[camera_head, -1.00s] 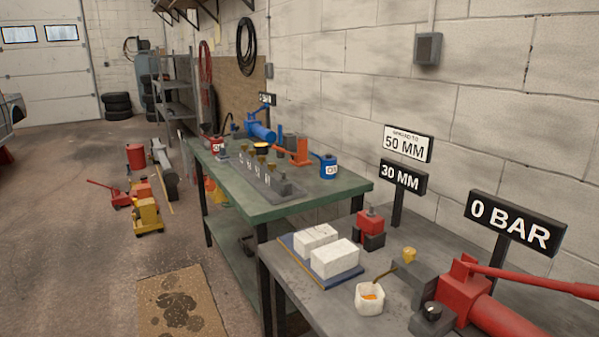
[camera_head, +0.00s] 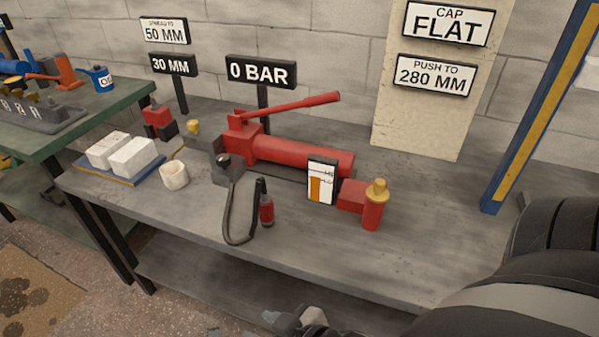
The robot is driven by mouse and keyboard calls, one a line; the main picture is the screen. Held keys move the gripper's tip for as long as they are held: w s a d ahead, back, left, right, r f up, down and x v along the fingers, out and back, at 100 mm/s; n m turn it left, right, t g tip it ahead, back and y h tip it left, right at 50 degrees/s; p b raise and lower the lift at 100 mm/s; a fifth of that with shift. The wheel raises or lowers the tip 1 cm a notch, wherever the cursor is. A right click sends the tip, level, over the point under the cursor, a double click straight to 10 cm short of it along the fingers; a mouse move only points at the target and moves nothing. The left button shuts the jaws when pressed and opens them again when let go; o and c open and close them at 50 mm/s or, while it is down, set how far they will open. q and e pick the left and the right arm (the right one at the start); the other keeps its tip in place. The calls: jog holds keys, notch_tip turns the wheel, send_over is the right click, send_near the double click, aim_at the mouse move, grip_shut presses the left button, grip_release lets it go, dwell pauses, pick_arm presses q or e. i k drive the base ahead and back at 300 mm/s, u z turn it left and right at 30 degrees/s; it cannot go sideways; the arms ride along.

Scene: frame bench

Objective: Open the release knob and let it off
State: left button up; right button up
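A red hand pump (camera_head: 300,155) with a long red handle (camera_head: 290,108) lies on the grey bench. At its left end is a dark block (camera_head: 228,172) with a small knob (camera_head: 223,160) on its front, which looks like the release knob; its setting is too small to tell. A sign behind the pump reads 0 BAR (camera_head: 261,72). My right gripper (camera_head: 292,320) is partly in view at the bottom edge, below the bench front and well apart from the knob. Whether its fingers are open is unclear. My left gripper is out of view.
A red cylinder with a yellow top (camera_head: 374,205), a small gauge card (camera_head: 321,182), a white cup (camera_head: 174,175) and white blocks (camera_head: 132,157) stand nearby. A blue post (camera_head: 545,105) rises at right.

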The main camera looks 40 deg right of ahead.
aim_at(223, 160)
jog(key=u, duration=1.75)
jog(key=i, duration=0.45)
jog(key=z, duration=3.2)
jog(key=i, duration=0.5)
jog(key=z, duration=0.05)
